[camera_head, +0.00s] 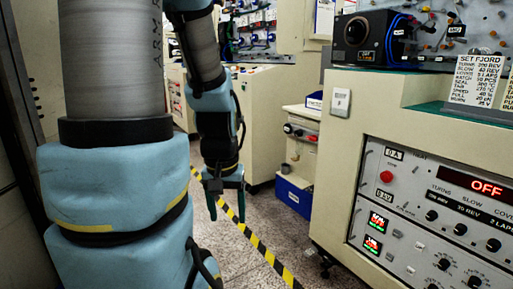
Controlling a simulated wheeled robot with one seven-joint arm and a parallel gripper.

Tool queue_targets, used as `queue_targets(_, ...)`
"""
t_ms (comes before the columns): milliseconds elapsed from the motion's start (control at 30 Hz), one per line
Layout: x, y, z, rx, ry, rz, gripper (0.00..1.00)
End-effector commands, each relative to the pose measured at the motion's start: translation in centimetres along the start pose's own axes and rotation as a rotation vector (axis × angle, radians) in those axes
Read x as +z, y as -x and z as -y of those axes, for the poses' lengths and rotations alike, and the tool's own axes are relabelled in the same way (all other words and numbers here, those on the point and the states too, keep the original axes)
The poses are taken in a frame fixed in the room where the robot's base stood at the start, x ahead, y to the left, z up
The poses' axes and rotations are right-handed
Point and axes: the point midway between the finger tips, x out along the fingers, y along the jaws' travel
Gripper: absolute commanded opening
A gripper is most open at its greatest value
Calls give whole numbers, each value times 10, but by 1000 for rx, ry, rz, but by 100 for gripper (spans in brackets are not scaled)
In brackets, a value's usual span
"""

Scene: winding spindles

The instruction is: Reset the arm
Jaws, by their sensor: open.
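My gripper (226,204) hangs pointing down in the middle of the view, at the end of my blue and grey arm.
A cream machine (375,108) with a control panel (440,215) reading OFF stands at right. A black box (362,38) and a sign (478,80) sit on it. A blue bin (294,195) is on the floor behind. Striped tape (262,247) crosses open floor.

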Motion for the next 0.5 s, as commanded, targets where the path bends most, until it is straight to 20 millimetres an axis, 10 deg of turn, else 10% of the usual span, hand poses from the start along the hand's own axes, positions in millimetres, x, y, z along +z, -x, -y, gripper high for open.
queue_targets(33,-5,34,0,0,0,0,69)
queue_targets(500,-24,172,-1,0,0,0,69)
